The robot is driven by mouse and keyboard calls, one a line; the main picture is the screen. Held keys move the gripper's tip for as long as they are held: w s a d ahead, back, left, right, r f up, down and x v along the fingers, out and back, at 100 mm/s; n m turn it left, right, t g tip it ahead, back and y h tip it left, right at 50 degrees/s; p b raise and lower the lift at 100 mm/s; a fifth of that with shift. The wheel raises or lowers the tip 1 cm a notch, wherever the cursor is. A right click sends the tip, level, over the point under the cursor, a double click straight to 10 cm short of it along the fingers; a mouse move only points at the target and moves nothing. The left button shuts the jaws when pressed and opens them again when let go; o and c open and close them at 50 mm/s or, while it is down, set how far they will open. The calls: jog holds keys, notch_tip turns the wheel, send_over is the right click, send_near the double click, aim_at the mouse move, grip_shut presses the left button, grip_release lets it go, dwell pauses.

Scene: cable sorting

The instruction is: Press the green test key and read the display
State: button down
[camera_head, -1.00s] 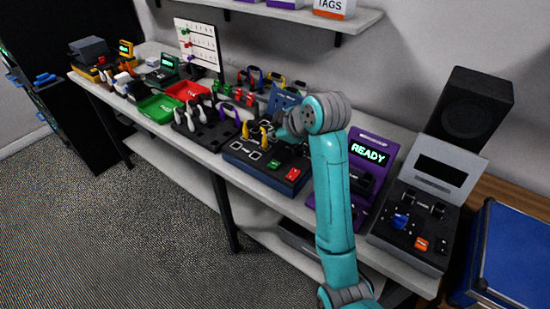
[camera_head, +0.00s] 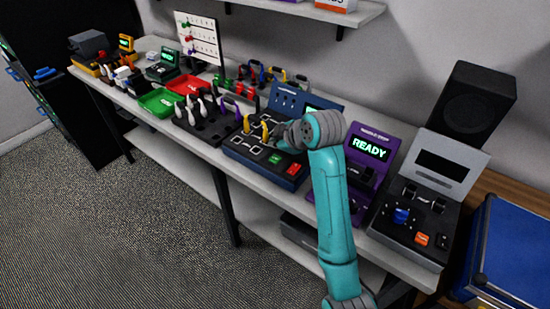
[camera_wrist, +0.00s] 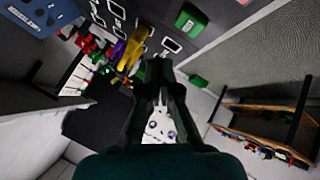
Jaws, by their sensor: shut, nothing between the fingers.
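The blue tester (camera_head: 240,157) stands on the bench with a green key (camera_head: 275,159) and a red key (camera_head: 293,168) at its front. The green key also shows in the wrist view (camera_wrist: 190,18). The tester's raised back panel (camera_head: 287,100) bears a display (camera_head: 312,106), mostly hidden behind my arm; I cannot read it. A yellow-ended cable (camera_head: 247,125) rests at the tester, also seen in the wrist view (camera_wrist: 132,48). My gripper (camera_wrist: 160,98) is shut and empty, above the tester close behind the green key; my wrist partly hides it in the head view.
A purple device (camera_head: 365,165) whose screen reads READY and a grey device (camera_head: 412,215) stand to the right. A black holder (camera_head: 209,133) with several cables and green and red trays (camera_head: 157,103) lie to the left. A speaker (camera_head: 473,105) stands behind.

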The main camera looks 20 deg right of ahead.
aim_at(276, 160)
jog(key=shift+f, duration=1.5)
jog(key=shift+f, duration=0.15)
jog(key=shift+f, duration=0.3)
jog(key=shift+f, duration=0.35)
dwell(1.2)
jog(key=shift+r, duration=0.8)
jog(key=shift+r, duration=0.1)
jog(key=shift+r, duration=2.4)
